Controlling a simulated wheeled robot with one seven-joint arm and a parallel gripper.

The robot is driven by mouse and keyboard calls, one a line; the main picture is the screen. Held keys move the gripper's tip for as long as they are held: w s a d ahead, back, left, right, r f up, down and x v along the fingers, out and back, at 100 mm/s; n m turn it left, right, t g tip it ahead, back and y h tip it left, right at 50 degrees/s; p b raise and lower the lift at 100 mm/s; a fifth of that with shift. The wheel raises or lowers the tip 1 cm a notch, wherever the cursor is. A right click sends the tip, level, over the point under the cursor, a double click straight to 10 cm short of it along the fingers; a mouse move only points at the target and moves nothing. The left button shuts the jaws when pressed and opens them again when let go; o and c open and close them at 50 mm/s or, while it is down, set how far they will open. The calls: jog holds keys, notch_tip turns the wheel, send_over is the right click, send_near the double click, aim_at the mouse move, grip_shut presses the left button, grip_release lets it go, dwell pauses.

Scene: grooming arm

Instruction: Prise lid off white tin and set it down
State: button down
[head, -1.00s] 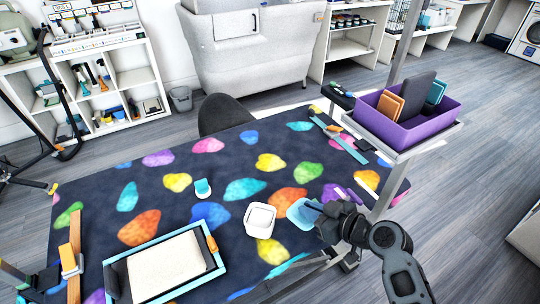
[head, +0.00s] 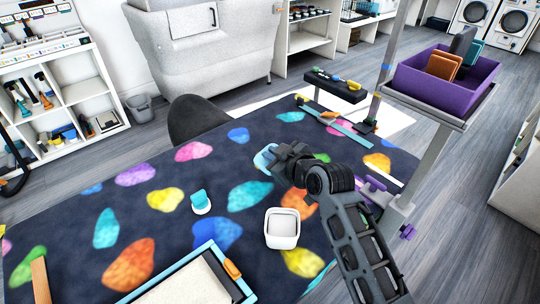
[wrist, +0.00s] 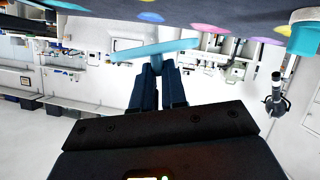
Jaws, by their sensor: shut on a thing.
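The white tin (head: 283,228) stands upright and open-topped on the dark, colour-spotted table. My gripper (head: 279,155) is shut on the light blue lid (head: 264,158), behind the tin and clear of it. In the wrist view the lid (wrist: 155,50) shows edge-on across the fingertips (wrist: 158,64), nearly flat. The lid appears held above the table; the gap beneath it is hard to judge.
A small teal-and-white item (head: 201,202) stands left of the tin. A blue-framed tray (head: 190,290) lies at the front. A purple bin (head: 440,85) sits on a raised shelf at right. Table between the teal item and the lid is clear.

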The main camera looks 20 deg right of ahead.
jog(key=shift+f+b, duration=2.3)
jog(key=shift+f, duration=0.8)
jog(key=c, duration=1.1)
grip_release()
jog(key=v, duration=0.8)
jog(key=shift+f, duration=0.1)
